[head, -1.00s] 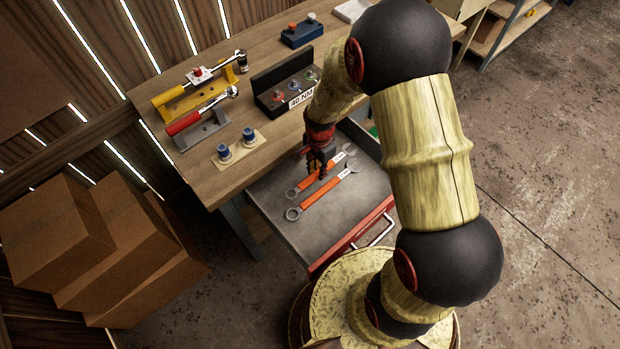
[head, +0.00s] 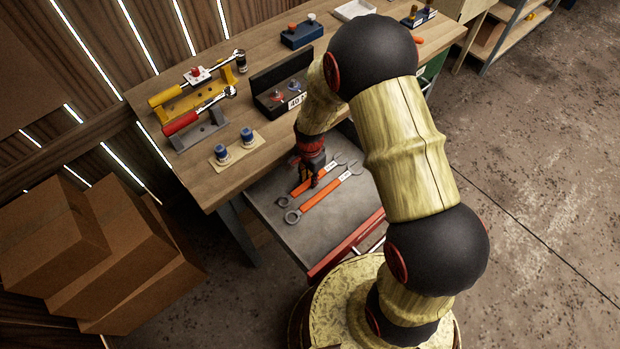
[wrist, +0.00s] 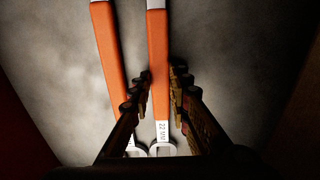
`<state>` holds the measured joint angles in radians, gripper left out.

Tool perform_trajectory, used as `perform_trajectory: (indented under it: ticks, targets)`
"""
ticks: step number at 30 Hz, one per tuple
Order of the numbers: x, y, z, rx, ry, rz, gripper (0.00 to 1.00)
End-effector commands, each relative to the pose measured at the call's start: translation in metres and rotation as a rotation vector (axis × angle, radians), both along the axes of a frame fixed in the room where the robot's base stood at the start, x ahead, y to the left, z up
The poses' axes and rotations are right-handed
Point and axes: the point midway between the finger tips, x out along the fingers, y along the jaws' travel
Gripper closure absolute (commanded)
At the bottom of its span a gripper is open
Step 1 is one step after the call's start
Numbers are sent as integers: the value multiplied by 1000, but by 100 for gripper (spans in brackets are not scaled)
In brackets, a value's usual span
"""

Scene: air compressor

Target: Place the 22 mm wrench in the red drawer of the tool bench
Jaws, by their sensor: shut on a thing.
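The 22 mm wrench (wrist: 158,50) has an orange handle and a label reading 22 MM near its ring end. It lies between the fingers of my gripper (wrist: 161,78) in the wrist view, and my gripper is shut on it. In the head view my gripper (head: 313,182) is low over the open red drawer (head: 345,246), and the held wrench (head: 299,189) is at or just above the drawer's grey floor; I cannot tell which. A second orange wrench (head: 322,197) lies beside it in the drawer, and also shows in the wrist view (wrist: 108,50).
The wooden bench top (head: 205,185) above the drawer carries a yellow tool holder (head: 180,97), a grey holder (head: 205,130), two blue-capped pieces (head: 235,145) and a black box (head: 282,83). Cardboard boxes (head: 60,240) stand at left. The drawer's front floor is clear.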

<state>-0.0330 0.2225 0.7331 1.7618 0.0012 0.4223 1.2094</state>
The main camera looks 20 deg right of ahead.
Motion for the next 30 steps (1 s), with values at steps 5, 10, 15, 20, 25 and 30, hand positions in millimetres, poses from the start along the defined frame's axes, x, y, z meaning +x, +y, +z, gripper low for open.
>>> perform_trajectory:
  ticks: [5,10,15,20,25,30]
  targets:
    - [0,0,-1,0,1,0,74]
    - [0,0,-1,0,0,0,64]
    - [0,0,-1,0,0,0,63]
    - [0,0,1,0,0,0,63]
    - [1,0,20,0,-3,0,63]
    - [1,0,56,0,-3,0,63]
